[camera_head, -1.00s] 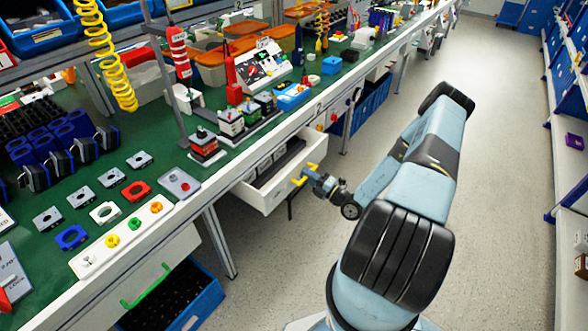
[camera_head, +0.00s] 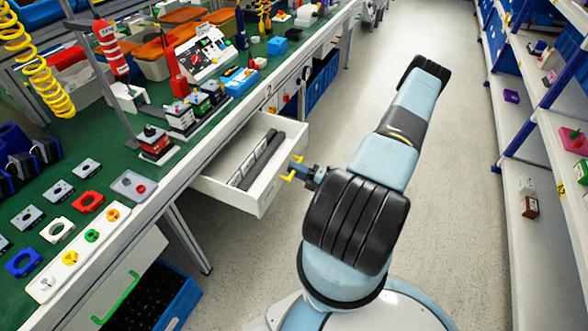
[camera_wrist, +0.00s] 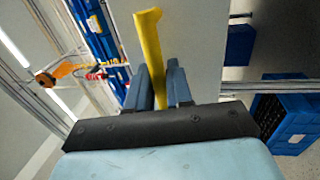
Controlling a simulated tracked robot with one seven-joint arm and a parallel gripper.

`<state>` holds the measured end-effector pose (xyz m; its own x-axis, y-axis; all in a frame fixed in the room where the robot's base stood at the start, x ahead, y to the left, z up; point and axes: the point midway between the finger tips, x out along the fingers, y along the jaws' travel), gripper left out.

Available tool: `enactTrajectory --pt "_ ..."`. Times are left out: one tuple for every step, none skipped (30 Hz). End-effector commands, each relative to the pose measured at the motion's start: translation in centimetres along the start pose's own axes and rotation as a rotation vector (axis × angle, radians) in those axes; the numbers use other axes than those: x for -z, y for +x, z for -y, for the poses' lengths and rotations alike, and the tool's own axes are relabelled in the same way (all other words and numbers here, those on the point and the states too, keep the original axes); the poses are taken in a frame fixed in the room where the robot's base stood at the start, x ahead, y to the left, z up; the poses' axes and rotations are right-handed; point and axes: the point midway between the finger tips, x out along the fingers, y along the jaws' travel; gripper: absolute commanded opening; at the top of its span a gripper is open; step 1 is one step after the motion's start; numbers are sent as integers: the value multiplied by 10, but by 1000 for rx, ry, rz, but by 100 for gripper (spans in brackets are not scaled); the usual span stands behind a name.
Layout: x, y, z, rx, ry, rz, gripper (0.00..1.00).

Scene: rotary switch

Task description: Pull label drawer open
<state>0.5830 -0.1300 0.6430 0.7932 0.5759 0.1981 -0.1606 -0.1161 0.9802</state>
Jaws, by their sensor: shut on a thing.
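The white label drawer (camera_head: 212,183) stands pulled out from under the green workbench in the head view. Dark rails and a strip of pale label pieces (camera_head: 254,157) lie inside it. Its yellow handle (camera_head: 288,178) is on the front panel. My gripper (camera_head: 301,172) is at that handle, outside the drawer front. In the wrist view the yellow handle (camera_wrist: 149,45) passes between the two blue-grey fingers of my gripper (camera_wrist: 160,88), which is shut on it. The drawer front (camera_wrist: 195,50) is a pale panel behind the fingers.
The green workbench (camera_head: 95,150) carries switch parts, a red tool and orange bins. Below it are a drawer with a green handle (camera_head: 118,299) and a blue crate (camera_head: 165,300). Shelving (camera_head: 530,195) stands on the right. The grey floor between is clear.

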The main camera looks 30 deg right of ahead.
Motion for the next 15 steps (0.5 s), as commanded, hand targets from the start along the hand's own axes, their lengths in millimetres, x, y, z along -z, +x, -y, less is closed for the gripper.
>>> enactTrajectory --pt "2 -2 4 12 4 -2 0" --pt "2 -2 4 12 4 -2 0" --pt "2 -2 4 12 4 -2 0" --pt "2 -2 4 12 4 -2 22" --pt "2 -2 4 12 4 -2 24" --pt "2 -2 4 11 4 -2 28" --pt "2 -2 4 11 4 -2 31" --pt "2 -1 3 10 3 -2 34" --pt "2 -1 3 9 3 -2 36" --pt "1 -1 3 8 3 -2 36" --pt "1 -1 3 8 2 -2 36" --pt "1 -1 2 7 2 -2 36" --pt "1 -1 2 6 2 -1 36" --pt "1 -1 2 6 2 -1 36" --pt "1 -1 2 6 2 -1 36"
